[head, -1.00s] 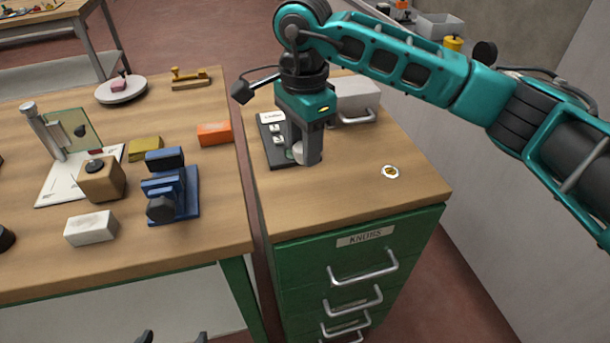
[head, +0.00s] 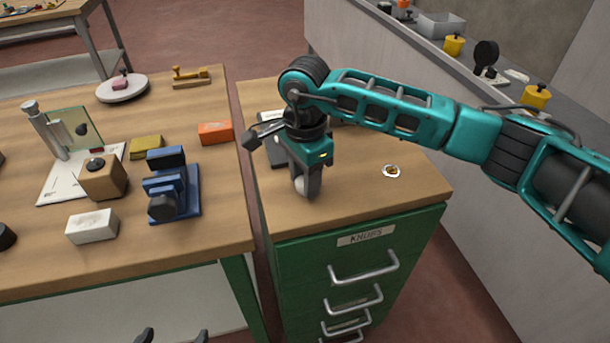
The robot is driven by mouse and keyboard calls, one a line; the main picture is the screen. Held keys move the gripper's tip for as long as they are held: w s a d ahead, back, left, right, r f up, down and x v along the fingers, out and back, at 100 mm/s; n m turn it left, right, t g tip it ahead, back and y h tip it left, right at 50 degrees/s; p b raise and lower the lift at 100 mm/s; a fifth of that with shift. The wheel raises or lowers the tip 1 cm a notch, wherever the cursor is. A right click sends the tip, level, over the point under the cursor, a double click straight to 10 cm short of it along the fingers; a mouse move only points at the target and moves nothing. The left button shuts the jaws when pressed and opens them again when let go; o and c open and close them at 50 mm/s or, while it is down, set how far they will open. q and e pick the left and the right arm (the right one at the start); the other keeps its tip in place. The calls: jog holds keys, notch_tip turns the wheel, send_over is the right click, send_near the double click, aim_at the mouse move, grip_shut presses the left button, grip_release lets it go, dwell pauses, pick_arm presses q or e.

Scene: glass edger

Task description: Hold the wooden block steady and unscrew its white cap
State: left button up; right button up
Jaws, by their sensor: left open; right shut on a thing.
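A wooden block (head: 108,180) stands on the left bench with a dark round knob (head: 95,164) on its top; I see no white cap on it. My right gripper (head: 303,188) points down over the front part of the drawer cabinet's top. It is shut on a small white round knob (head: 300,187), partly hidden by the fingers. I cannot tell whether the knob touches the cabinet top. My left gripper (head: 173,337) shows only as two dark fingertips at the bottom edge, apart and empty, well in front of the block.
A blue vise (head: 175,188) stands right of the block, a white block (head: 92,228) in front, a glass plate on a stand (head: 75,130) behind. An orange block (head: 214,133) lies near the bench edge. A gap separates bench and green cabinet (head: 350,260). A dark tray (head: 277,155) is partly hidden.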

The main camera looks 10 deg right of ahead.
jog(key=o, duration=1.2)
jog(key=shift+c, duration=0.2)
notch_tip(320, 180, up, 12)
